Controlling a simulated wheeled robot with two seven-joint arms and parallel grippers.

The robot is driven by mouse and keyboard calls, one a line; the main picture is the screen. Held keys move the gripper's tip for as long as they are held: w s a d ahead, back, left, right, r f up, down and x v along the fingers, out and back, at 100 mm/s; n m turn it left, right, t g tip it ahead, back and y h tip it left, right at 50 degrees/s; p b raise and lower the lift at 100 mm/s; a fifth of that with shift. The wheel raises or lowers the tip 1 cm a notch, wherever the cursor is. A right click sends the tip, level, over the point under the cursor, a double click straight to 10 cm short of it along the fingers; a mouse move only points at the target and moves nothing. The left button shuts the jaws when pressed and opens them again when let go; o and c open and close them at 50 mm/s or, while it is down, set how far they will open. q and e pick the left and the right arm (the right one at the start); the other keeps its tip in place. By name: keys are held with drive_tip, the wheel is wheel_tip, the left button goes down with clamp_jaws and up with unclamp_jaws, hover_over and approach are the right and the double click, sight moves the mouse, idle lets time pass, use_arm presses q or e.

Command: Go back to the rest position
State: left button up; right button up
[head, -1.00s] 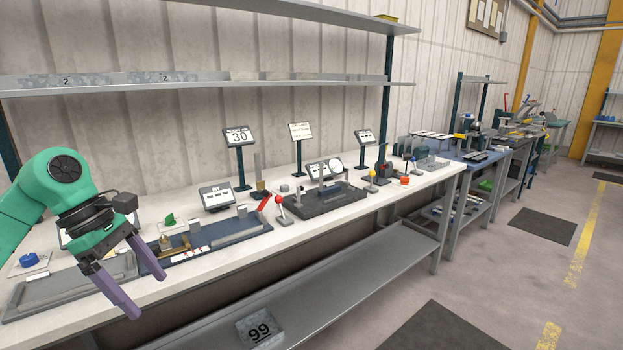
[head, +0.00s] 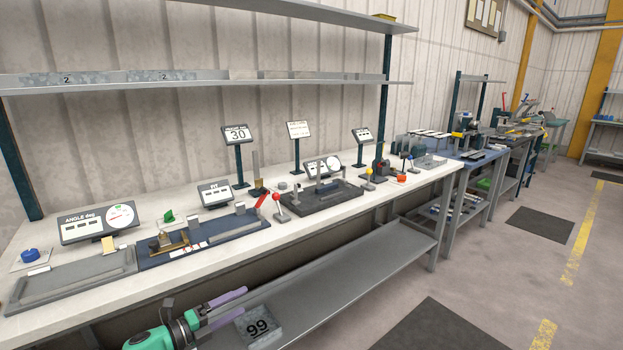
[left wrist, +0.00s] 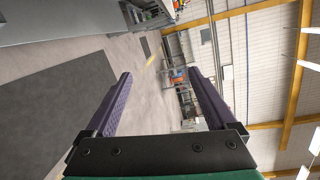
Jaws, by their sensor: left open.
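My left gripper (head: 236,303) is low in the head view, in front of the bench and below its top, beside the lower shelf. Its two purple fingers point right and are apart. In the left wrist view the fingers (left wrist: 160,85) stand wide open with nothing between them. Past them are the floor and the far wall. My right gripper is not in view.
The white bench top (head: 90,308) carries a grey tray (head: 75,280), a blue fixture plate (head: 205,238), an angle display (head: 97,222) and a dark fixture (head: 320,197). Open floor lies at right.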

use_arm(q)
drive_tip(key=s+a+f+n+t+y, duration=0.1)
drive_tip(key=s+a+f+n+y, duration=0.15)
drive_tip(key=f+n, duration=0.4)
drive_tip(key=s+a+f+n+y, duration=0.2)
drive_tip(key=f+n+y, duration=0.15)
drive_tip(key=f, duration=0.55)
drive_tip(key=s+a+f+n+g+y, duration=0.2)
drive_tip(key=s+f+n, duration=0.2)
drive_tip(key=s+f, duration=0.4)
drive_tip(key=s+a+f+n+g+y, duration=0.25)
drive_tip(key=s+f+n, duration=0.35)
drive_tip(key=f, duration=0.4)
drive_tip(key=s+f+n+g, duration=0.2)
drive_tip(key=s+f, duration=0.2)
drive_tip(key=s, duration=0.6)
drive_tip(key=s+d+f+n+g+y, duration=0.1)
drive_tip(key=s+f+n+g, duration=0.1)
drive_tip(key=s, duration=0.9)
drive_tip(key=s+d+f+n+g, duration=0.1)
drive_tip(key=s+f+n+g, duration=0.2)
drive_tip(key=s+f, duration=0.3)
drive_tip(key=s, duration=0.5)
drive_tip(key=shift+s+d+f, duration=0.2)
drive_tip(key=shift+s+f, duration=0.05)
drive_tip(key=shift+f, duration=0.15)
drive_tip(key=shift+g+y, duration=0.25)
